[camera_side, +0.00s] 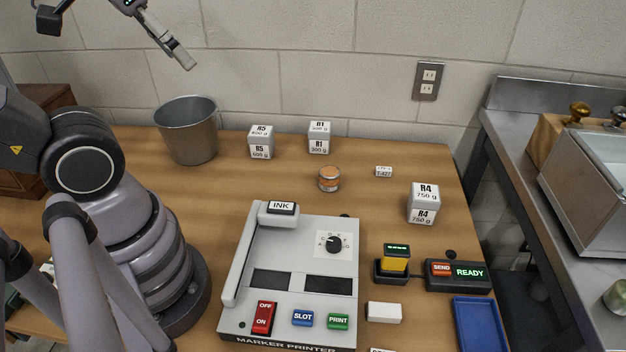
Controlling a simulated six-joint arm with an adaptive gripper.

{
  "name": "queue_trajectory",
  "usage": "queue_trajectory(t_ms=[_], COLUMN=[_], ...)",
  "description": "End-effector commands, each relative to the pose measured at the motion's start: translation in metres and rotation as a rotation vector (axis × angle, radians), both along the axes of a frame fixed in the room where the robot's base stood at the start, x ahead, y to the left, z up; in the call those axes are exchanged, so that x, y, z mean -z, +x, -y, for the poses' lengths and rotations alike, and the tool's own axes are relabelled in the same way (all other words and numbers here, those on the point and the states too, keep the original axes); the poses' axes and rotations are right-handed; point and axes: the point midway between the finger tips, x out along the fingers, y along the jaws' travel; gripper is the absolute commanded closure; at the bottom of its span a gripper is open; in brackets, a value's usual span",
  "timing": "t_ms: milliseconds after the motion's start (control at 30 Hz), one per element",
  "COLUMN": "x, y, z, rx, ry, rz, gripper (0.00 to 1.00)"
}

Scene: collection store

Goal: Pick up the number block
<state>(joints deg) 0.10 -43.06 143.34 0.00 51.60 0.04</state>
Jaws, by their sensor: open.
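A small white block (383,172) with dark printing that seems to read T-427 lies on the wooden table, right of the orange-lidded jar. It is the likely number block. Larger grey-white cubes also carry labels: R5 (261,142) and R1 (319,138) at the back, and R4 (422,203) at the right. A blank white block (384,312) lies by the printer. My gripper (187,62) is high at the upper left, in front of the wall and above the metal bucket. It is open, empty and well away from all the blocks.
The metal bucket (187,130) stands at the back left. The marker printer (297,315) fills the front middle. The jar (329,180), a yellow device (394,263), the READY box (457,276) and a blue tray (480,300) are nearby. Table around the small block is clear.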

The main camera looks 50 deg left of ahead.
Motion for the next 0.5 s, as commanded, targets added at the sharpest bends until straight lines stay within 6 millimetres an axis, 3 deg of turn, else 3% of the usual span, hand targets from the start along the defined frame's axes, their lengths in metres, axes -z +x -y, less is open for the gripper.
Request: queue_trajectory(t_ms=[133, 500], x=[-0.0003, -0.0009], y=[0.0003, 0.0095], z=[-0.0002, 0.004], rx=[-0.001, 0.022], ry=[0.0, -0.002], rz=[0.0, -0.016], gripper=[0.5, 0.5])
